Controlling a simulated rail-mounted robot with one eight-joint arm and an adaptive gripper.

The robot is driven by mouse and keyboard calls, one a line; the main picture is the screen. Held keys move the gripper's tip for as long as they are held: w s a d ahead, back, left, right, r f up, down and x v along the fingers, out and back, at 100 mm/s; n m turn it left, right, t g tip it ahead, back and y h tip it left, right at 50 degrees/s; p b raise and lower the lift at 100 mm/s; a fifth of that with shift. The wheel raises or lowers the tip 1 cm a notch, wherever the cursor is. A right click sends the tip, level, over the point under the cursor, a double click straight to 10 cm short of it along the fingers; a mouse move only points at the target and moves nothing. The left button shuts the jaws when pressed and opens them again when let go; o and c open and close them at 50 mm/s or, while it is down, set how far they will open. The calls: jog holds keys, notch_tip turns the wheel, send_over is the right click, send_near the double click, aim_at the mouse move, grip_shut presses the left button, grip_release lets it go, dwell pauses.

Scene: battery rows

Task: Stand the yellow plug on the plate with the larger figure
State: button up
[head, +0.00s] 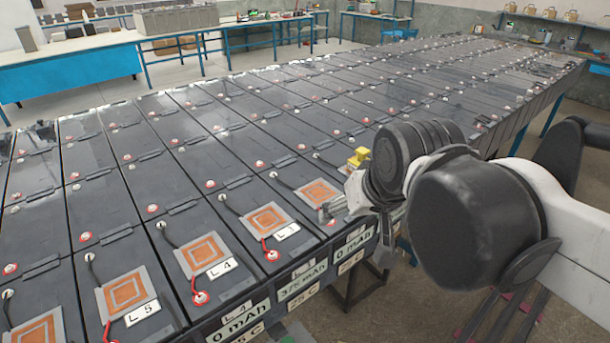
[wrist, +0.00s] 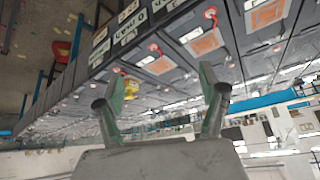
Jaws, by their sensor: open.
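The small yellow plug (head: 358,157) shows in the head view just left of my dark wrist, on or above the battery tops; its base is hidden. In the wrist view the yellow plug (wrist: 132,87) appears between my fingers, nearer the left one, and apart from them. My gripper (wrist: 163,82) is open and empty; in the head view my arm mostly hides it.
Front labels include 0 mAh (head: 238,318), 375 mAh (head: 301,279) and another 0 mAh (head: 352,246); others are cut off or hidden. Black and red cables (head: 197,292) with round terminals stand beside the plates. Battery rows fill the middle; blue-legged benches (head: 150,45) stand behind.

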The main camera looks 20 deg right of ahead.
jog(key=shift+n+t, duration=0.3)
jog(key=shift+n, duration=0.3)
jog(key=s+f, duration=0.1)
jog(key=s+a+f, duration=0.1)
jog(key=s+f, duration=0.1)
jog(key=shift+s, duration=0.2)
notch_tip(320, 180, down, 6)
jog(key=b, duration=0.6)
